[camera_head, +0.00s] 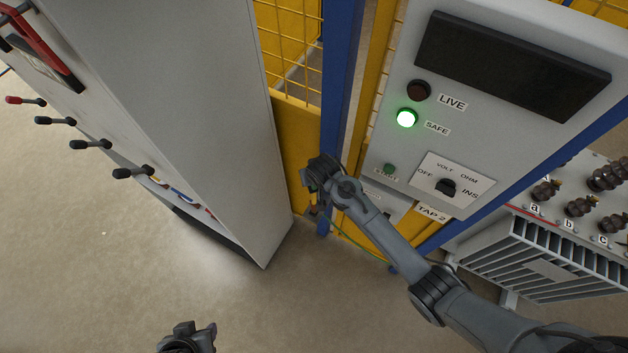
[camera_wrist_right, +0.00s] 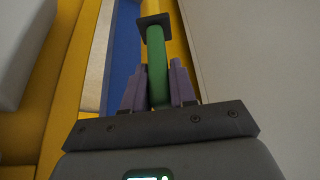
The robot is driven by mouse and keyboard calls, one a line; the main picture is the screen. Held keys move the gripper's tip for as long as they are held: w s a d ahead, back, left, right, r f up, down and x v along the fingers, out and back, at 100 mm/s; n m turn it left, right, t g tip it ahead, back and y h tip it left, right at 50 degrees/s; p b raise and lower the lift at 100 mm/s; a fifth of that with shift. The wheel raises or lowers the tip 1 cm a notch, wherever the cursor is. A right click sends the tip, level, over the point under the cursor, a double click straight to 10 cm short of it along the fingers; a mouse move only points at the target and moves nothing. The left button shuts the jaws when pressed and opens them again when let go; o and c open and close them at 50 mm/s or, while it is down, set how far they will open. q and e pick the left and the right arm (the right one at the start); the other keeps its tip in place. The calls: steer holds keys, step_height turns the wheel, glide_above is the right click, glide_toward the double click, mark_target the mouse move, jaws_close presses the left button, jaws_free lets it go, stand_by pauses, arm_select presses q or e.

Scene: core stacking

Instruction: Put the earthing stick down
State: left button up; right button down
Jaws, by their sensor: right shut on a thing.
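The earthing stick (camera_wrist_right: 157,65) is a green rod with a dark square plate at its far end in the right wrist view. My right gripper (camera_wrist_right: 156,85) is shut on it, with a finger on each side. In the head view my right gripper (camera_head: 308,180) is by the blue post, between the grey cabinet and the panel. The stick is mostly hidden there by the gripper. A thin green cable (camera_head: 350,240) runs below it. My left gripper (camera_head: 198,338) is at the bottom edge, empty, with its fingers apart.
A grey cabinet (camera_head: 190,90) with levers stands left. The blue post (camera_head: 340,70) and yellow mesh fence (camera_head: 290,45) stand behind my right gripper. The control panel (camera_head: 400,150) shows a lit green SAFE lamp (camera_head: 407,118). A finned transformer (camera_head: 560,260) is at right. The floor at lower left is clear.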

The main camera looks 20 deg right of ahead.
mark_target(313, 190)
steer(key=shift+f, duration=1.4)
steer(key=shift+f, duration=0.2)
steer(key=c, duration=0.9)
jaws_free()
